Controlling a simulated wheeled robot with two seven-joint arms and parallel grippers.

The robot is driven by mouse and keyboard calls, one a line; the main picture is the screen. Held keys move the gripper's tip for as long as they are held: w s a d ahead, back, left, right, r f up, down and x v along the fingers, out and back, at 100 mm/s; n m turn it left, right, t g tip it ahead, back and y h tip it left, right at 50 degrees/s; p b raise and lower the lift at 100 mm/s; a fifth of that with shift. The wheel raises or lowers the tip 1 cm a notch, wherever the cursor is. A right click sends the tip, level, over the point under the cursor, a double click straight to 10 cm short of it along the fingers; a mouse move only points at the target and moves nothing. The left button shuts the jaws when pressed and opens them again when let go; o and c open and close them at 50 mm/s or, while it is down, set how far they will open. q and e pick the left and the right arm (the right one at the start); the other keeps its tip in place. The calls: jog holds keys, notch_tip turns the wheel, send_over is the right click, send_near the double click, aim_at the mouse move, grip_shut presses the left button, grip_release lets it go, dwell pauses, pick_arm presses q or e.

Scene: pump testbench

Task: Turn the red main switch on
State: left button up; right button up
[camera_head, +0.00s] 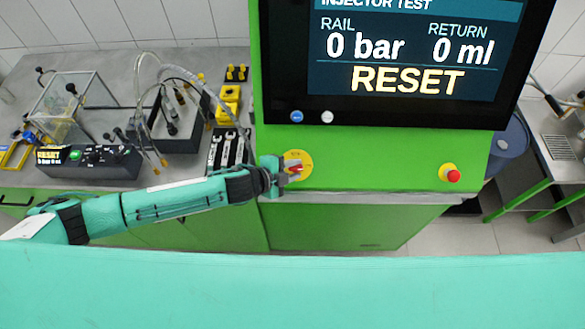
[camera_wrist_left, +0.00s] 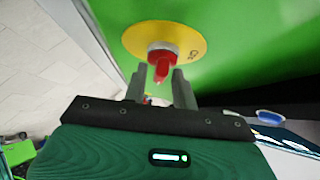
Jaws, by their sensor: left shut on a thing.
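The red main switch (camera_head: 295,169) sits on a round yellow plate (camera_head: 304,160) on the green front panel of the testbench, below the screen. My left gripper (camera_head: 287,173) reaches it from the left and is shut on the switch's red handle. In the left wrist view the red handle (camera_wrist_left: 161,68) stands out from the yellow plate (camera_wrist_left: 188,38), with the grey fingers (camera_wrist_left: 160,88) on either side of it. Part of the plate's lettering shows at its right edge; the rest is too small to read. My right gripper is not in view.
A red button on a yellow base (camera_head: 452,174) is at the panel's right. The screen (camera_head: 400,50) reads 0 bar, 0 ml and RESET. A workbench with a small black control box (camera_head: 88,165), hoses and wrenches (camera_head: 228,150) is at the left.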

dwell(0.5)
pick_arm(q)
jog(key=o, duration=0.6)
jog(key=shift+o, duration=0.2)
jog(key=shift+w, duration=0.1)
jog(key=b+v, duration=0.4)
jog(key=v, duration=0.9)
jog(key=shift+a+r+b, duration=0.2)
jog(key=shift+a+b, duration=0.05)
jog(key=shift+b, duration=0.15)
